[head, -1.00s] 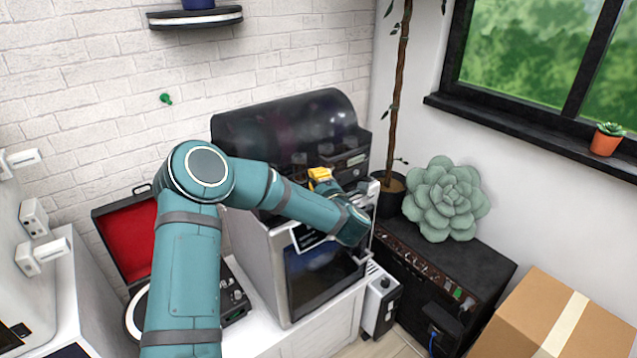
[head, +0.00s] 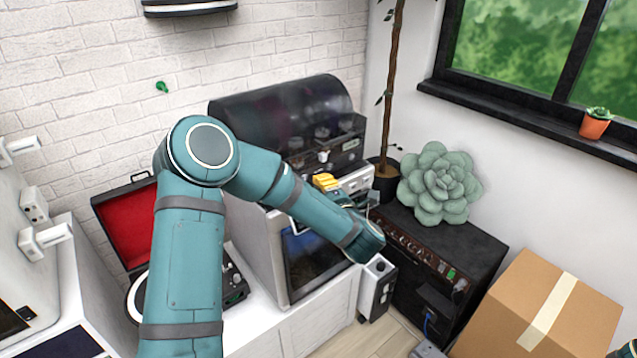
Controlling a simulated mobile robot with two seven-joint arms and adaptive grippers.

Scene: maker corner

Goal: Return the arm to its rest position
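My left arm comes in from the lower left, bends at a raised elbow and reaches right across the front of the espresso-like machine with a dark rounded cover (head: 285,112). Its wrist folds back behind the forearm, with a yellow part showing on it. My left gripper (head: 368,200) is small and partly hidden there, close in front of the machine's right side. I cannot tell whether its fingers are open or whether it touches anything.
A white cabinet (head: 325,335) stands below the machine. An open red-lined case (head: 130,225) is behind my arm. On the right are a black amplifier (head: 450,260) with a succulent (head: 440,185) on it, and a cardboard box (head: 585,300). A window sill (head: 520,105) runs above.

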